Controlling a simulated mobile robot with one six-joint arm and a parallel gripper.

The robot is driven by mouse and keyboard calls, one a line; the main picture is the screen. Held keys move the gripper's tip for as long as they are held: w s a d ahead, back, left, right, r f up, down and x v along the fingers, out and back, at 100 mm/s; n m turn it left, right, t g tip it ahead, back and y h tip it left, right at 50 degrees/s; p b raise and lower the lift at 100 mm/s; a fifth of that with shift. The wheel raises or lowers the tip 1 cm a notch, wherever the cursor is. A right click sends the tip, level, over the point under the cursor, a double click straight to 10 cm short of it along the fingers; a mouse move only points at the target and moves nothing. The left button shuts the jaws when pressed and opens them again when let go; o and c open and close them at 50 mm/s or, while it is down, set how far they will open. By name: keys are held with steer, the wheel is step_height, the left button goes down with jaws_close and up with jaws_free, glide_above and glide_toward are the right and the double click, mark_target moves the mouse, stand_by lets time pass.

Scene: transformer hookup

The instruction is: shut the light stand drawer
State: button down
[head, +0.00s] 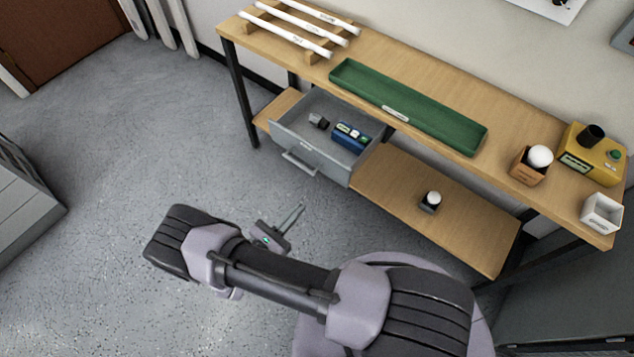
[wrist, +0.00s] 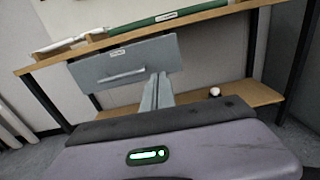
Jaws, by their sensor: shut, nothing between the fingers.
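The light stand drawer (head: 312,158) is a grey metal drawer under the wooden bench top. It stands pulled out, and its inside shows a blue item (head: 350,137) and a small dark grey item (head: 318,121). Its front has a bar handle (head: 299,164), which also shows in the wrist view (wrist: 122,76). My gripper (head: 300,207) is shut and empty, in front of the drawer and apart from it in the head view. In the wrist view the shut fingers (wrist: 158,82) overlap the lower right of the drawer front; the exact gap cannot be told.
The bench top carries a green tray (head: 400,106), white tubes on a rack (head: 300,22), a wooden box with a white bulb (head: 528,166) and a yellow device (head: 590,155). A small bulb item (head: 431,201) stands on the lower shelf (head: 400,190). The floor before the drawer is clear.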

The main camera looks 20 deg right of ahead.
mark_target(333, 171)
steer(key=shift+n, duration=0.3)
steer(key=b+x, duration=0.1)
steer(key=x, duration=0.3)
steer(key=b+x, duration=0.1)
steer(key=x, duration=0.3)
steer(key=f+b+x, duration=0.1)
steer(key=x, duration=0.4)
steer(key=shift+w+d+r, duration=0.1)
steer(key=shift+w+d, duration=0.25)
steer(key=shift+d, duration=0.1)
